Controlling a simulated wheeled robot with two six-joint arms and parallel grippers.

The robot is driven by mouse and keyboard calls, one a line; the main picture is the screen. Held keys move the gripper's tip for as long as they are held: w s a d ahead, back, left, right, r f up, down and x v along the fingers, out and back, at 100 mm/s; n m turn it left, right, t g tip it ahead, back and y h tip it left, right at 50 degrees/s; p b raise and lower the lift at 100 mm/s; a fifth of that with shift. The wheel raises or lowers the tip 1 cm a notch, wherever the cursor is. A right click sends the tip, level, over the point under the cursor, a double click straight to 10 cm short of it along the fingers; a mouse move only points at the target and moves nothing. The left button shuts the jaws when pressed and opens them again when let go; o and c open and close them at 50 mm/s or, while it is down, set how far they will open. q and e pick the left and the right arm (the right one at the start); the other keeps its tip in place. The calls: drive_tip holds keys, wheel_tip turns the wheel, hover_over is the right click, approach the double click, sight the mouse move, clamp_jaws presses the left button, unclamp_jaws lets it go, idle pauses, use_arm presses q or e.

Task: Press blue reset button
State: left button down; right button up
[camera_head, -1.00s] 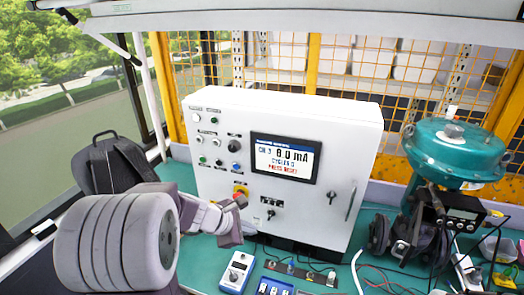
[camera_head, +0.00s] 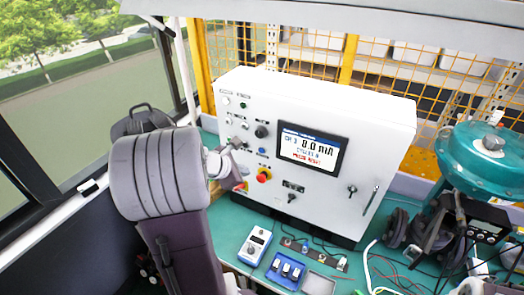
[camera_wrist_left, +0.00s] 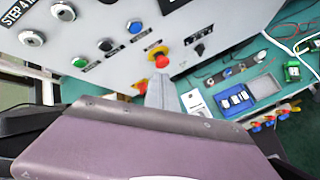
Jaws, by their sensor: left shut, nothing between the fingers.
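The blue button (camera_head: 262,151) is on the lower left of the white control cabinet's (camera_head: 370,120) front. It also shows in the left wrist view (camera_wrist_left: 135,27), upper middle, uncovered. My left gripper (camera_head: 236,166) is in front of the cabinet's left part, left of the blue button and apart from it. In the left wrist view its shut grey fingers (camera_wrist_left: 160,90) point toward the panel just below the red emergency stop knob (camera_wrist_left: 159,58). Nothing is held. The cabinet screen (camera_head: 310,149) reads 8.0 mA, with a red line below. My right gripper is not seen.
A black selector knob (camera_head: 262,131) sits above the blue button, and the red knob on yellow (camera_head: 264,175) below it. A handheld meter (camera_head: 255,245) and a blue tray (camera_head: 286,270) lie on the green bench. A teal valve actuator (camera_head: 490,155) stands at right.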

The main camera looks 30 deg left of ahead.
sight(262, 150)
use_arm(q)
drive_tip(key=w+p, duration=0.1)
drive_tip(key=w, duration=0.6)
drive_tip(key=shift+w+a+p, duration=0.25)
drive_tip(key=shift+a+p, duration=0.1)
drive_tip(key=shift+a, duration=0.1)
drive_tip(key=shift+w+r, duration=0.1)
drive_tip(key=shift+w, duration=0.05)
idle(1.4)
drive_tip(key=shift+w, duration=0.3)
drive_tip(key=shift+w+a, duration=0.1)
drive_tip(key=shift+w, duration=0.25)
idle(0.8)
drive_tip(key=shift+s, duration=0.75)
